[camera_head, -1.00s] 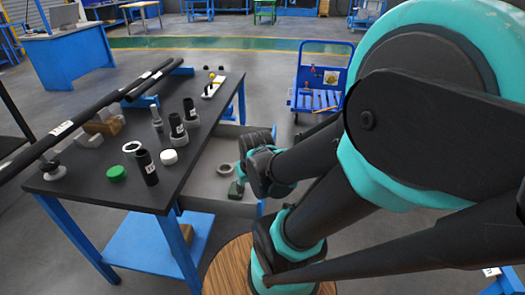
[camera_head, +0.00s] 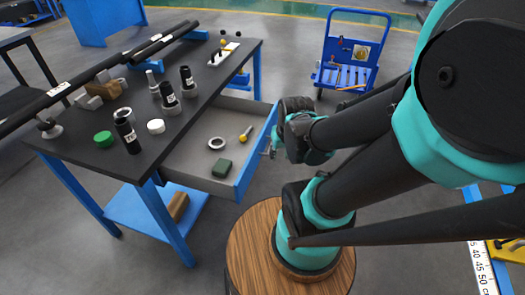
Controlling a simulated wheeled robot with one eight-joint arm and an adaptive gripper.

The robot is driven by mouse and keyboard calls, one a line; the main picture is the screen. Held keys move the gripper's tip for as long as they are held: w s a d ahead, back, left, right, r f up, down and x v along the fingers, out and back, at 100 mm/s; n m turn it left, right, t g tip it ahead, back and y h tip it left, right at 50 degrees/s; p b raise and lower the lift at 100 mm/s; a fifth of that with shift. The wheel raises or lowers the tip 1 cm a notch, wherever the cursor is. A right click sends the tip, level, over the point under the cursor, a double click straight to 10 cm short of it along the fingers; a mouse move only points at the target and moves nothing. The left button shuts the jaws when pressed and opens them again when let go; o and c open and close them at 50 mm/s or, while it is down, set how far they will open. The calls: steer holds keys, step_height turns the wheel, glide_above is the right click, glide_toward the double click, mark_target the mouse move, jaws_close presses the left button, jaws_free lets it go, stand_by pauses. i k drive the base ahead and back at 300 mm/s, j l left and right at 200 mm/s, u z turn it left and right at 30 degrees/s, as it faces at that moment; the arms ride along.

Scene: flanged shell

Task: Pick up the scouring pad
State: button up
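The scouring pad (camera_head: 222,168), a small dark green block, lies flat on the floor of the open drawer (camera_head: 190,165), near its front right end. My gripper (camera_head: 270,150) is at the drawer's right edge, to the right of the pad and apart from it. The wrist and arm links partly cover the gripper, and its fingers are too small to read as open or shut.
The drawer also holds a grey ring (camera_head: 217,143) and a yellow-handled tool (camera_head: 245,134). The black-topped table (camera_head: 90,120) above carries dark cylinders (camera_head: 168,95), a green cap (camera_head: 103,138) and long bars. A blue cart (camera_head: 345,75) stands behind.

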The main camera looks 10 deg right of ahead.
mark_target(223, 166)
steer(key=u, duration=1.25)
steer(key=z, duration=0.75)
steer(key=k+l+z, duration=0.1)
steer(key=l, duration=0.2)
steer(key=k+l+z, duration=0.1)
steer(key=k+l, duration=0.05)
steer(key=l, duration=0.1)
